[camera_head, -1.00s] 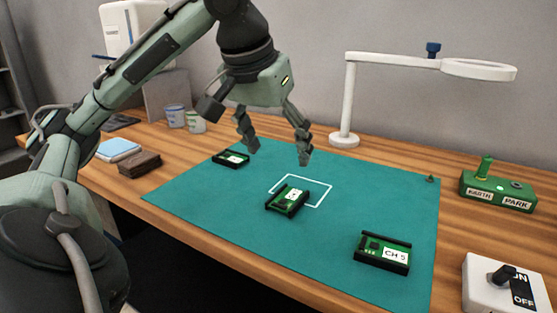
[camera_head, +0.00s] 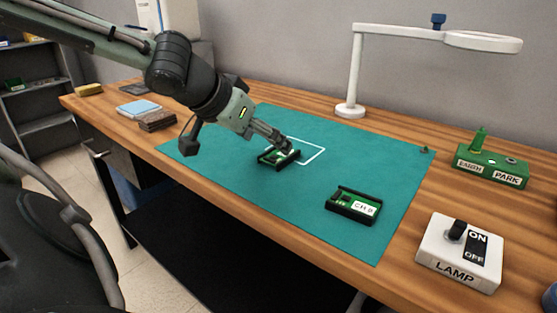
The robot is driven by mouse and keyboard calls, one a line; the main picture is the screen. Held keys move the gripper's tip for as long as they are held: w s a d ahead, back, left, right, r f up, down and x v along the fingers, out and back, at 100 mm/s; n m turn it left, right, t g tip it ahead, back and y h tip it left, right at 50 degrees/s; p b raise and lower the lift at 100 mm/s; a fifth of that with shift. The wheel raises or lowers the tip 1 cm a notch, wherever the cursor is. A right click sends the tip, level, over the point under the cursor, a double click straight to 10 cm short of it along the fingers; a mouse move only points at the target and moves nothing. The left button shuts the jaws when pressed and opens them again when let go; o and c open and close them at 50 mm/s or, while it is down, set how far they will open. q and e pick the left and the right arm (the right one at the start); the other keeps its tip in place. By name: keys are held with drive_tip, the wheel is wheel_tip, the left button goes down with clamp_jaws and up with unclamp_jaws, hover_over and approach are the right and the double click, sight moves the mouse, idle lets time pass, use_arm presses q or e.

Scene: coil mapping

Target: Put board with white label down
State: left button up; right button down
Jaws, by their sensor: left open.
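A green board in a black frame (camera_head: 267,160) lies flat on the teal mat (camera_head: 255,200), at the left edge of a white outlined square (camera_head: 318,158). My left gripper (camera_head: 287,150) is open, its fingers low over that board and hiding most of its top, including its label. I cannot tell whether the fingers touch it. A second green board (camera_head: 345,198) with a white label marked CH lies flat nearer the front right of the mat; its label's last character is unclear. My right gripper is not in view.
A white lamp arm (camera_head: 355,75) stands behind the mat. A green EARTH/PARK box (camera_head: 490,162) and a white LAMP switch box (camera_head: 445,250) stand at the right. The mat's front and right are mostly clear.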

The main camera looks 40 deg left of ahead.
sight(279, 154)
use_arm(q)
drive_tip(key=shift+x, duration=0.8)
drive_tip(key=shift+w+a+f, duration=0.15)
drive_tip(key=shift+w+f, duration=0.1)
drive_tip(key=shift+f, duration=0.05)
drive_tip(key=b+x, duration=0.1)
drive_tip(key=x, duration=0.2)
drive_tip(key=shift+w+f+b, duration=0.2)
drive_tip(key=shift+w+b, duration=0.1)
drive_tip(key=shift+w, duration=0.05)
drive_tip(key=shift+w+a+f, duration=0.1)
drive_tip(key=shift+w+f, duration=0.05)
drive_tip(key=shift+w, duration=0.2)
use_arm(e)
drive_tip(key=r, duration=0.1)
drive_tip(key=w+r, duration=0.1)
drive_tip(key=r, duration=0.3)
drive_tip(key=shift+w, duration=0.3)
use_arm(q)
drive_tip(key=c, duration=1.3)
